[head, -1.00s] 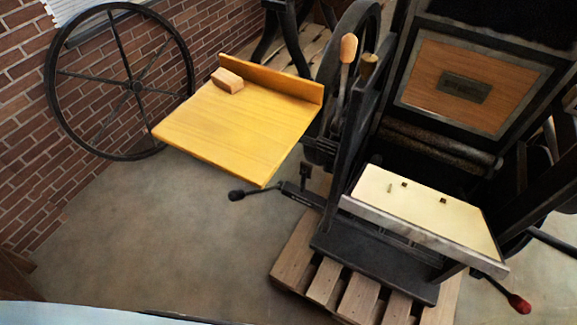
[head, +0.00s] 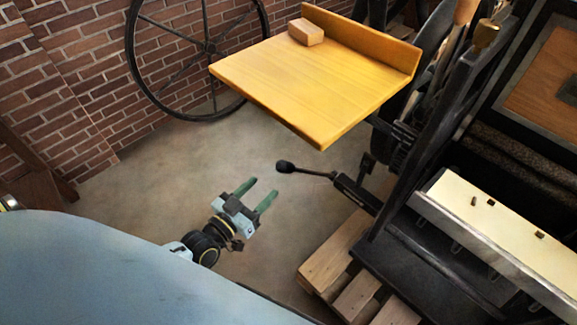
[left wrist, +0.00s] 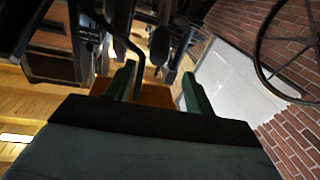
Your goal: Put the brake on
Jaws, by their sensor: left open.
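A black lever with a round black knob (head: 285,167) sticks out to the left from the dark base of the hand press (head: 395,240), below the yellow board. I take it for the brake lever, though no label on it can be read. My left gripper (head: 261,187) has two green fingers, open and empty. It is to the left of and below the knob in the head view, apart from it, with its fingers pointing up and right. In the left wrist view a dark knob (left wrist: 160,45) shows beyond the open fingers. My right gripper is not in view.
The yellow board (head: 310,80) with a wooden block (head: 306,32) on it overhangs the lever. A large spoked wheel (head: 205,50) stands by the brick wall. A wooden pallet (head: 335,250) lies under the press. The floor (head: 170,180) left of the gripper is clear.

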